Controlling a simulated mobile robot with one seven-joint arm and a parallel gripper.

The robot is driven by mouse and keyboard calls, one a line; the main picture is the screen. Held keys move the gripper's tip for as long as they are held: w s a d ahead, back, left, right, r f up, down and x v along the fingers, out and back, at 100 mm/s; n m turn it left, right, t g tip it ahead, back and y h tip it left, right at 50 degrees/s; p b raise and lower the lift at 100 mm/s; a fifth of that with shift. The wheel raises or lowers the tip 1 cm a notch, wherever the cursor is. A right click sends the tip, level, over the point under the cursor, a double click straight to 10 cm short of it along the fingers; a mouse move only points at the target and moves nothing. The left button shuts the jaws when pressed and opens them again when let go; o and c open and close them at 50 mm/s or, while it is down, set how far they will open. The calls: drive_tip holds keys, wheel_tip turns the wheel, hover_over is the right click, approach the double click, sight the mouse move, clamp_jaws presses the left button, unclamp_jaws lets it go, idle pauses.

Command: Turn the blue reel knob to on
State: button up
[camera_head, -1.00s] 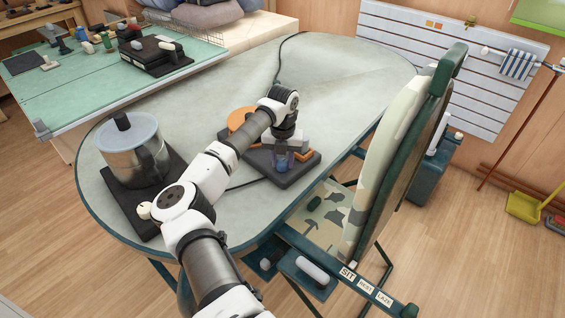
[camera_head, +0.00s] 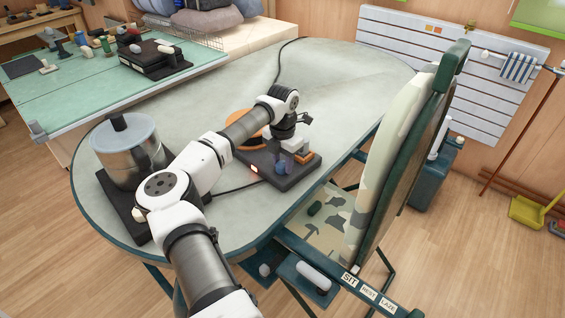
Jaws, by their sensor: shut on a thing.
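The blue reel knob (camera_head: 281,168) stands on a dark base (camera_head: 298,180) on the grey-green table. An orange reel (camera_head: 241,122) sits on the same base, partly hidden behind my arm. My gripper (camera_head: 287,158) reaches down over the base and is shut on the blue knob. Its fingers hide much of the knob, so the knob's exact setting cannot be read. A small orange glow (camera_head: 255,169) shows on the left front edge of the base.
A metal pot (camera_head: 128,150) on a dark base stands at the table's left. A camouflage chair (camera_head: 385,165) stands close on the right. A dark cord (camera_head: 235,188) runs from the base.

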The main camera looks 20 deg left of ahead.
sight(282, 163)
drive_tip(key=shift+w+r, duration=0.1)
drive_tip(key=shift+r, duration=0.05)
drive_tip(key=o, duration=1)
wheel_tip(282, 163, up, 14)
drive_tip(key=b, duration=0.2)
drive_tip(key=shift+a+f, duration=0.1)
drive_tip(key=shift+f, duration=0.1)
